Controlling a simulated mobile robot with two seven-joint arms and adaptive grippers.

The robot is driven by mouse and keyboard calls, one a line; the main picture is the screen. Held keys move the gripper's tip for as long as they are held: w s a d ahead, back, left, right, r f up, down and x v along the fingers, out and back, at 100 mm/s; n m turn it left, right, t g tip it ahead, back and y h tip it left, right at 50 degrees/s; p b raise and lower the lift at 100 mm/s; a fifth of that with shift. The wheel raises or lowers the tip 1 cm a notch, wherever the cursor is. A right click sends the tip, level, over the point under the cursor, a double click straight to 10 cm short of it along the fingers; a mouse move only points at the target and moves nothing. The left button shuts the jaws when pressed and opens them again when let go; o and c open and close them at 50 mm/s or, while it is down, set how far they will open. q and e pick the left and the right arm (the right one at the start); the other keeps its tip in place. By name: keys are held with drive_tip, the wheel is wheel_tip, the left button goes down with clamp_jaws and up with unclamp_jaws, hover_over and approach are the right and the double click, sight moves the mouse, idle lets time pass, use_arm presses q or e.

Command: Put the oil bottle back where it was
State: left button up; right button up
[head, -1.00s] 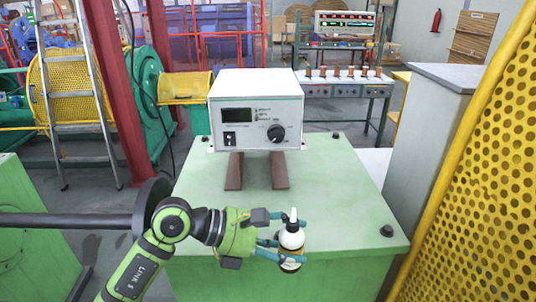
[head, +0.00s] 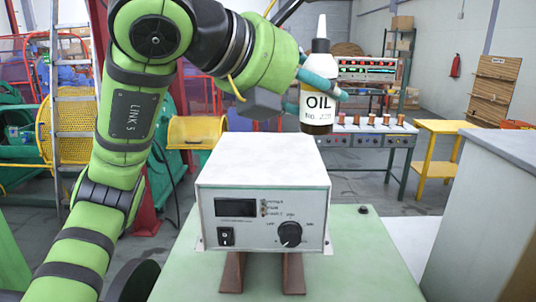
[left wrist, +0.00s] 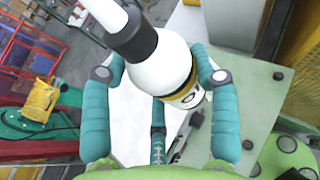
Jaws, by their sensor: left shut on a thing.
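The control box stands on two brown rails on the green table (head: 350,265). My right gripper is not in view.
A small black knob (head: 363,209) sits on the green table's far right corner. A grey cabinet (head: 490,190) stands at the right. Behind are a bench with a lit display panel (head: 367,70), a yellow table (head: 440,150) and a ladder (head: 75,120).

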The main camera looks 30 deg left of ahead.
use_arm(q)
drive_tip(key=shift+w+a+r+n+y, duration=0.15)
drive_tip(key=shift+a+r+n+y, duration=0.25)
drive_tip(key=shift+r, duration=0.4)
drive_tip(key=shift+w+a+f+p, duration=0.5)
drive_tip(key=shift+w+a+f, duration=0.35)
drive_tip(key=shift+a+f, duration=0.9)
drive_tip(key=shift+w+a+f+p, duration=0.5)
drive_tip(key=shift+w+a+f, duration=0.35)
drive_tip(key=shift+a+f, duration=0.9)
drive_tip(key=shift+w+a+f+p, duration=0.5)
drive_tip(key=shift+w+a+f, duration=0.35)
drive_tip(key=shift+a+f, duration=0.9)
drive_tip(key=shift+d, duration=0.15)
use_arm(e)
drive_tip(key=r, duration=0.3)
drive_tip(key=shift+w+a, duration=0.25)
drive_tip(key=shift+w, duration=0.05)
use_arm(q)
drive_tip(key=shift+f, duration=0.15)
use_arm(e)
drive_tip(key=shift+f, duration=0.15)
use_arm(q)
drive_tip(key=shift+f+b, duration=0.15)
drive_tip(key=shift+b, duration=0.15)
drive_tip(key=o, duration=1.3)
drive_tip(key=shift+c, duration=0.2)
